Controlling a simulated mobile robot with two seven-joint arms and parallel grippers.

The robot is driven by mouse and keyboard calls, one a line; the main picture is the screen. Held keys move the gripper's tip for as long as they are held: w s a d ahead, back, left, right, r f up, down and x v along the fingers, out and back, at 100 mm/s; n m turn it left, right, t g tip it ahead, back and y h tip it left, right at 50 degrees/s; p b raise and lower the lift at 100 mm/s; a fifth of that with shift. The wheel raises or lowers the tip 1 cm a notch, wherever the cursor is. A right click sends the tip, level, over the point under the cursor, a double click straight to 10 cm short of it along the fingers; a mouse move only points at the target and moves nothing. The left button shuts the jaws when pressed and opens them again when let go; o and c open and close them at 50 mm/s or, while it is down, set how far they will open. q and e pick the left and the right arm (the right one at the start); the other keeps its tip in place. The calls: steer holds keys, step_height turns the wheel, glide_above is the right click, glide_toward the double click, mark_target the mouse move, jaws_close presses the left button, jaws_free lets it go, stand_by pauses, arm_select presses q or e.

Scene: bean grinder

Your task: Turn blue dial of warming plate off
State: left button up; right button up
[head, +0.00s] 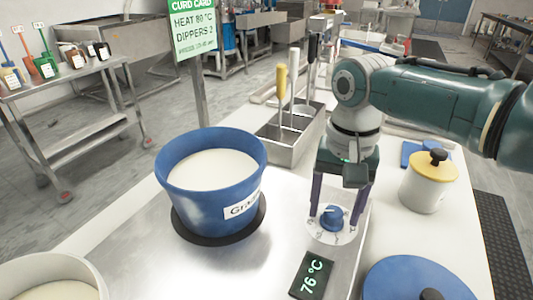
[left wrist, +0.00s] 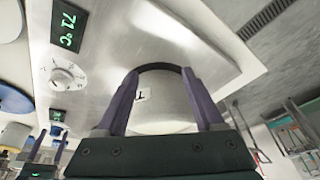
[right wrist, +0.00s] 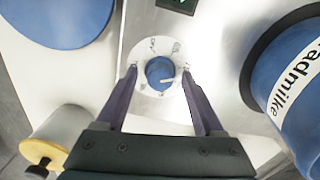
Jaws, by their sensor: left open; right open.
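The blue dial (head: 333,217) sits on a round white scale on the steel warming plate (head: 230,270). It also shows in the right wrist view (right wrist: 158,70), with a light pointer line toward the right. In the left wrist view my left gripper (left wrist: 162,73) is open, near a white pot (left wrist: 160,105). It is not seen in the head view.
A display (head: 311,276) reading 76 °C lies in front of the dial. A blue pot (head: 205,200) of white liquid stands on a dark round plate to the left. A yellow-lidded jar (head: 428,185) and a blue lid (head: 410,284) are to the right. Dippers (head: 280,90) stand behind.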

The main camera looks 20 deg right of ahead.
steer(key=shift+c, duration=0.2)
jaws_close()
stand_by(0.4)
